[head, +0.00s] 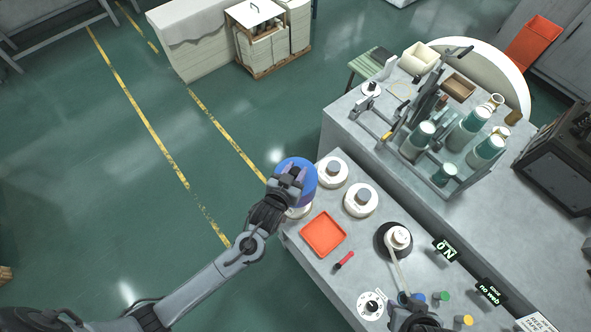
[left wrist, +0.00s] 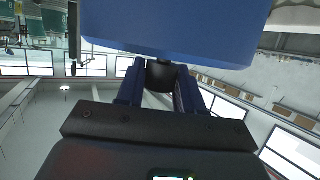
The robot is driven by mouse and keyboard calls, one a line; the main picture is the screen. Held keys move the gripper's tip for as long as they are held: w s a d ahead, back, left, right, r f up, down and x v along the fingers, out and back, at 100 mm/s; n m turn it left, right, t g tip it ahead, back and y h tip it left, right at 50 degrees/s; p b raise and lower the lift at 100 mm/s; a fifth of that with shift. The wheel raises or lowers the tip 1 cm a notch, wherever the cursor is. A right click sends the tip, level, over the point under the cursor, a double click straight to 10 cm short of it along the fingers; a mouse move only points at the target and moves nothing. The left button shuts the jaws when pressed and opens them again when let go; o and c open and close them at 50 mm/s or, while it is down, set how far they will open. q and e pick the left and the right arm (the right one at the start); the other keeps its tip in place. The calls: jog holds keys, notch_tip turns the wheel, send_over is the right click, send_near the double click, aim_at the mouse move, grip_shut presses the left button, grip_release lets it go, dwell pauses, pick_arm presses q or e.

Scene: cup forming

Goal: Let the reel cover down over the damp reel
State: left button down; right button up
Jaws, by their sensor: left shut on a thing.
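The blue reel cover (head: 306,174) is in my left gripper (head: 290,178) at the left end of the grey bench. In the left wrist view my left gripper (left wrist: 160,88) has its fingers on both sides of the cover's dark knob (left wrist: 161,73), and the blue cover (left wrist: 175,25) fills the top. A white round reel (head: 298,212) shows partly from under the cover at the bench edge; it appears to be the damp reel. Most of it is hidden, and the gap between it and the cover cannot be judged. My right gripper (head: 415,318) is cut off at the bottom edge.
Two white reels with grey hubs (head: 332,172) (head: 360,200) stand close right of the cover. An orange tray (head: 323,234) and a red-handled tool (head: 344,261) lie in front. A black-based reel (head: 394,240) with a pale strip is farther right. Green floor lies left of the bench.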

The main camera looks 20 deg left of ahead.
pick_arm(q)
notch_tip(320, 180, down, 4)
jog(key=b, duration=0.2)
jog(key=shift+f+b, duration=0.25)
jog(key=shift+b, duration=0.15)
jog(key=shift+p, duration=0.5)
dwell(1.4)
jog(key=shift+f, duration=0.15)
dwell(0.6)
